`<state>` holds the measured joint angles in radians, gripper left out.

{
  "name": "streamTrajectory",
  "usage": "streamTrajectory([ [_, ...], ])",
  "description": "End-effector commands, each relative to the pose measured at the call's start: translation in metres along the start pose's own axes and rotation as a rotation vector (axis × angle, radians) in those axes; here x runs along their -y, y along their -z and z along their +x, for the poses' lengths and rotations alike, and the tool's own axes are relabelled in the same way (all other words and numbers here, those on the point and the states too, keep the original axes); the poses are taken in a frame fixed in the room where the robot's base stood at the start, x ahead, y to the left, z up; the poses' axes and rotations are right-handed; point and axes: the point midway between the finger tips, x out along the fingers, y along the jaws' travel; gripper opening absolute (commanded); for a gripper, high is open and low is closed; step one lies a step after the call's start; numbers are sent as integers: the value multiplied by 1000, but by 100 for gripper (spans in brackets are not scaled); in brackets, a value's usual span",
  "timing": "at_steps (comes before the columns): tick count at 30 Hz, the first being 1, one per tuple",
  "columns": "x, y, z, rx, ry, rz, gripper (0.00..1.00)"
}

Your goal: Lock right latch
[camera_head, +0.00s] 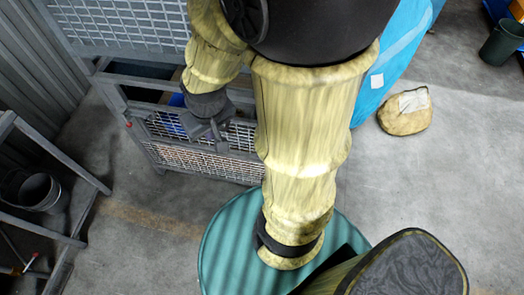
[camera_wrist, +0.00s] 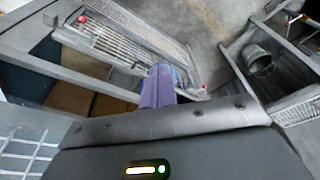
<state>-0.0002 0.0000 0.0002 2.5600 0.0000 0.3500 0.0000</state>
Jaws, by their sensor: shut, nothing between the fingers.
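The grey metal cage (camera_head: 115,83) with mesh panels stands at the upper left in the head view. Its front mesh panel (camera_head: 205,165) also shows in the wrist view (camera_wrist: 135,37). A red-tipped latch (camera_head: 128,125) is at the panel's left end; it seems to be the red tip at right in the wrist view (camera_wrist: 205,87). Another red tip (camera_wrist: 83,18) marks the panel's other end, likely the right latch, which my arm hides in the head view. My gripper (camera_head: 217,135) is shut and empty over the panel's top edge. Its purple-looking fingers (camera_wrist: 158,85) appear apart from both red tips.
A teal drum (camera_head: 222,240) stands below my arm. A blue object (camera_head: 403,45) and a tan sack (camera_head: 405,112) are on the right. A metal frame (camera_head: 75,215) with a dark bucket (camera_head: 40,192) stands at left.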

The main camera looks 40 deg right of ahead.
Motion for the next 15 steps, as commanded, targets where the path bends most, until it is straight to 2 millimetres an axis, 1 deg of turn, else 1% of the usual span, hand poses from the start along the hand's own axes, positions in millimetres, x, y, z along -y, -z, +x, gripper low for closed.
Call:
streamTrajectory([
  [11,0,0,0,0,0,0,0],
  [13,0,0,2,4,-1,-3,0],
  [15,-1,1,9,19,-5,-20,0],
])
